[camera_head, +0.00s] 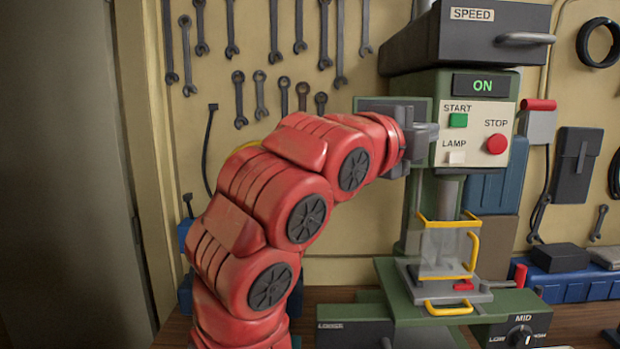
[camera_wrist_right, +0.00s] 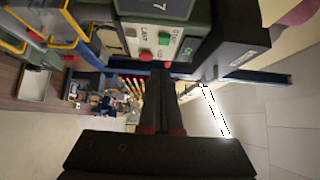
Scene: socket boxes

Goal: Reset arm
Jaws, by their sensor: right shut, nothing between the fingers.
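My right arm, red, rises from the bottom left in the head view and reaches right to the machine's control panel (camera_head: 478,158). My right gripper (camera_head: 428,138) is at the left edge of this panel, left of the green START button (camera_head: 458,120); I cannot tell whether it touches. In the wrist view its dark fingers (camera_wrist_right: 164,80) are together and empty. The panel also has a red STOP button (camera_head: 496,144) and a pale lamp (camera_head: 456,157). The display above (camera_head: 482,85) reads ON. My left gripper is not in view.
A dark SPEED drawer box (camera_head: 470,35) overhangs the panel. Below it stands a clear guard with a yellow frame (camera_head: 446,245). A dial box (camera_head: 517,335) set near MID is at lower right. Wrenches (camera_head: 239,95) hang on the back wall.

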